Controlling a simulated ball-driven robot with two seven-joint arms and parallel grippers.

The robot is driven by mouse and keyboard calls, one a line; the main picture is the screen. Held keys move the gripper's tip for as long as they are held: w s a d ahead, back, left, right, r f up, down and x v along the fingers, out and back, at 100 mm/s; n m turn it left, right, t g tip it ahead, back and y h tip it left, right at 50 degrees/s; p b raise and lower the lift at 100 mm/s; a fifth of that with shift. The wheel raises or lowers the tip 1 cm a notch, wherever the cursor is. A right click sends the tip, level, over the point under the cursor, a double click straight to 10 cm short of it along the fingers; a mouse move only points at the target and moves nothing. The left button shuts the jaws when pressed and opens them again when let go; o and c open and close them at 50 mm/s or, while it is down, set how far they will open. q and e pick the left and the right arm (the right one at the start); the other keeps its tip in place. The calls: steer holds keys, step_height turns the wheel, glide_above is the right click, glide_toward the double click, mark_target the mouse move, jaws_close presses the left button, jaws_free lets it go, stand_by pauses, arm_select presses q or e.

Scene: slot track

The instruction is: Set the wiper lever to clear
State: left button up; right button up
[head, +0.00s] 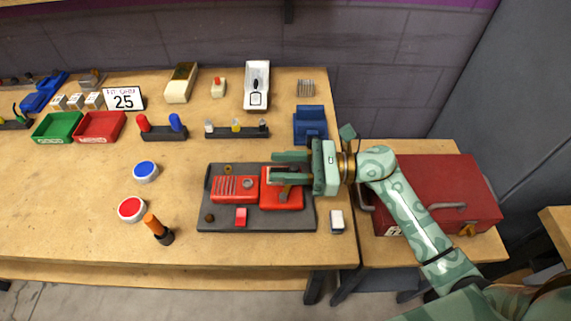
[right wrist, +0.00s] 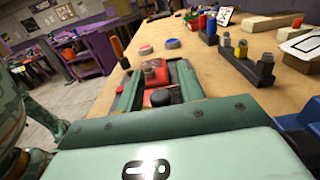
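A dark grey board (head: 257,220) lies on the workbench and carries two red housings. The left red housing (head: 229,194) has slots and a round knob. The right red housing (head: 296,201) carries a dark lever or knob (head: 285,192), partly hidden by my gripper. No label is readable, so I cannot tell which part is the wiper lever or its setting. My right gripper (head: 274,167) is over the right housing with its fingers apart. In the right wrist view a dark knob (right wrist: 164,97) shows between the fingers, with a red housing (right wrist: 155,76) beyond. My left gripper is out of view.
A small red block (head: 241,216) sits at the board's front. A white block (head: 337,220) lies right of the board. A blue button (head: 146,171), a red button (head: 132,209) and an orange-handled tool (head: 156,227) are on the left. A dark blue holder (head: 310,124) stands behind.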

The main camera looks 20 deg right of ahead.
jaws_close()
steer(key=t, duration=0.1)
steer(key=m+t+h+p, duration=0.1)
steer(key=d+m+t+p, duration=0.1)
steer(key=shift+s+r, duration=0.2)
steer(key=shift+s, duration=0.15)
steer(key=m+t+h, duration=0.1)
steer(key=m+t+p, duration=0.1)
steer(key=shift+s+d+t+h, duration=0.2)
steer(key=shift+d+t+h, duration=0.1)
steer(key=shift+h, duration=0.1)
steer(key=shift+d+f+m+t+h, duration=0.1)
steer(key=shift+f+m+t+h, duration=0.05)
steer(key=shift+m+t+h, duration=0.2)
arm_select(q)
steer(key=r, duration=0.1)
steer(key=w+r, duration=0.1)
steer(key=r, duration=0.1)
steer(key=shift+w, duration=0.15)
arm_select(e)
steer(key=shift+o, duration=1.2)
jaws_free()
steer(key=shift+s+d, duration=0.1)
